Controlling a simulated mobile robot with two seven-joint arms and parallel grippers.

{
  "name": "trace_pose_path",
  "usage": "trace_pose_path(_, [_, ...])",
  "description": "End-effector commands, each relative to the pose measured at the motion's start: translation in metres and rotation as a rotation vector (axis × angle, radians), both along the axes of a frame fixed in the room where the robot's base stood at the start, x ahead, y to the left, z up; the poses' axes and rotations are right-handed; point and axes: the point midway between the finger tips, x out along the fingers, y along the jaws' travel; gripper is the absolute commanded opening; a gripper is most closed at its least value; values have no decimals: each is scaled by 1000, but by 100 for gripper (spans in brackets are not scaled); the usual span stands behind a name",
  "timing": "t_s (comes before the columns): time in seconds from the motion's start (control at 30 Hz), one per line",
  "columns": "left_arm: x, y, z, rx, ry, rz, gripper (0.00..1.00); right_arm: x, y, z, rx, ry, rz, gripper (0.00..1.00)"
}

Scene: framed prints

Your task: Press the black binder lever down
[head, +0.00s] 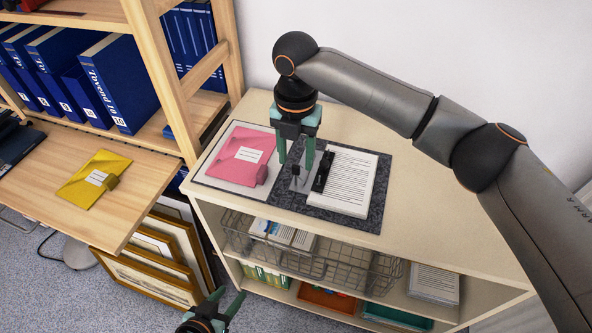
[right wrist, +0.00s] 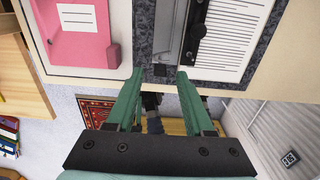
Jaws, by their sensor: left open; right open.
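The binder lies on a dark speckled mat (head: 353,219) on the cabinet top, with a stack of printed pages (head: 347,183) and a black clamp bar (head: 323,171). My left gripper (head: 226,303) is open and empty, low in front of the cabinet.
A pink folder (head: 240,156) lies on a light sheet just left of the mat. A yellow folder (head: 95,179) lies on the wooden desk at left. A wire basket (head: 310,258) sits on the shelf below. The cabinet top right of the mat is clear.

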Motion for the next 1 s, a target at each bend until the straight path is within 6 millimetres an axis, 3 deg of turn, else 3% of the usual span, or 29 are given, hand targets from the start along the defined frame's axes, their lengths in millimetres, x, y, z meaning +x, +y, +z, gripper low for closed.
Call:
trace_pose_path(0.1, [1, -2, -1, -2, -1, -4, 50, 0, -1, -23, -2, 2, -1, 52])
trace_pose_path(0.3, [2, -4, 0, -5, -4, -5, 50, 0, 0, -43, -1, -1, 0, 52])
trace_pose_path(0.67, [2, -4, 0, -6, -4, -8, 50, 0, 0, -48, -1, -1, 0, 52])
trace_pose_path(1.0, [1, -4, -2, -5, 0, -8, 50, 0, 0, -47, 0, -1, 0, 14])
